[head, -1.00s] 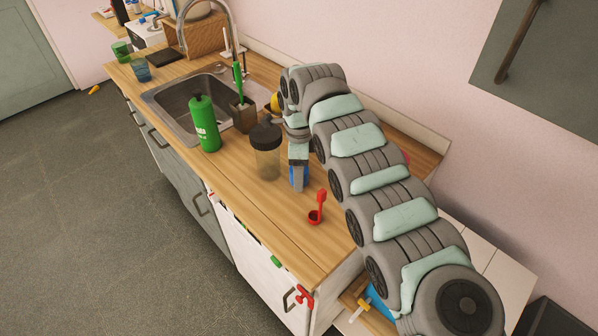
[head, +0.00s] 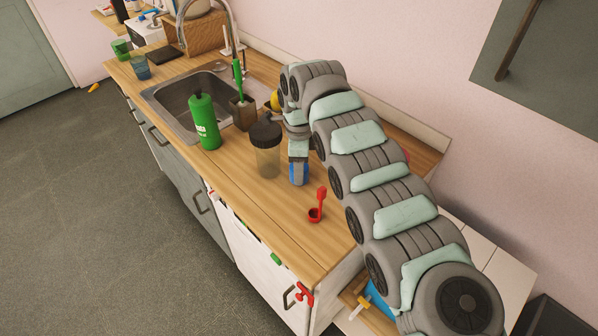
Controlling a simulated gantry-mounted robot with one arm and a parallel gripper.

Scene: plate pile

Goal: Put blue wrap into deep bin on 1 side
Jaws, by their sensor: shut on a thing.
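A small blue thing (head: 305,174), which looks like the blue wrap, is at the wooden counter, just right of the shaker bottle. My gripper (head: 298,178) points down at it and is shut on it. The fingers cover much of the blue thing, so its full shape is hidden. I cannot tell whether it touches the counter. No deep bin can be made out for certain. A dark box-like shape (head: 555,325) is cut off at the bottom right corner.
A dark-lidded shaker bottle (head: 267,150) stands close left of my gripper. A red scoop (head: 316,207) lies in front. A green bottle (head: 204,122) stands by the sink (head: 185,100). An open drawer below holds a blue item (head: 377,301). The counter's front left is clear.

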